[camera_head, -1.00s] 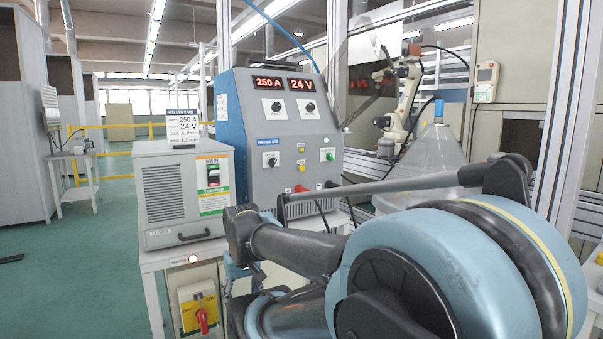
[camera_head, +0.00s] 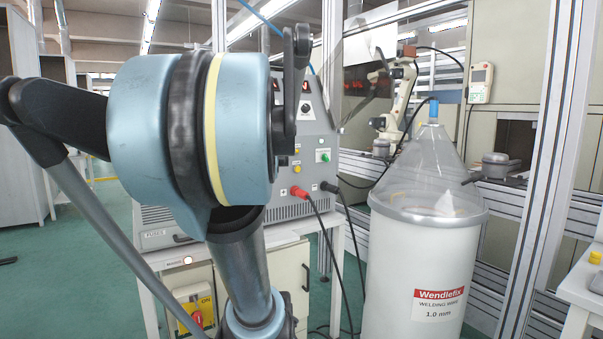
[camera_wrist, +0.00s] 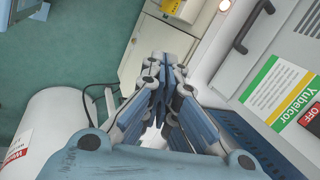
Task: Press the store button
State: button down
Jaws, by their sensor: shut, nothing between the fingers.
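The grey welding machine panel (camera_head: 318,135) stands behind my arm in the head view. Its left part is hidden by my arm. Two small yellow buttons, an upper one (camera_head: 297,152) and a lower one (camera_head: 297,168), show on it, with a green knob (camera_head: 323,156) to their right. Their labels are too small to read, so I cannot tell which is the store button. My gripper (camera_wrist: 161,66) shows in the wrist view, shut and empty, its fingers together. It is not seen in the head view. No panel button shows in the wrist view.
A red plug (camera_head: 299,191) and a black plug (camera_head: 329,187) with hanging cables sit low on the panel. A white wire drum (camera_head: 418,270) stands at right. A grey box with a handle (camera_wrist: 240,47) and green-yellow label (camera_wrist: 270,91) is right of my gripper.

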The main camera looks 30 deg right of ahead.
aim_at(298, 169)
jog(key=w+d+r+m+t, duration=0.1)
jog(key=w+d+r+m, duration=0.3)
jog(key=d+m, duration=0.3)
jog(key=w+d+r+m+t, duration=0.2)
jog(key=d+r+m, duration=0.5)
jog(key=d, duration=0.8)
jog(key=w+d+r+m+t+h, duration=0.1)
jog(key=w+d+r+m, duration=0.4)
jog(key=d, duration=0.6)
jog(key=shift+w+d+r+m+t, duration=0.15)
jog(key=shift+w+r+m+t, duration=0.3)
jog(key=shift+m, duration=0.55)
jog(key=shift+f, duration=0.15)
jog(key=x, duration=1)
jog(key=shift+w, duration=1.95)
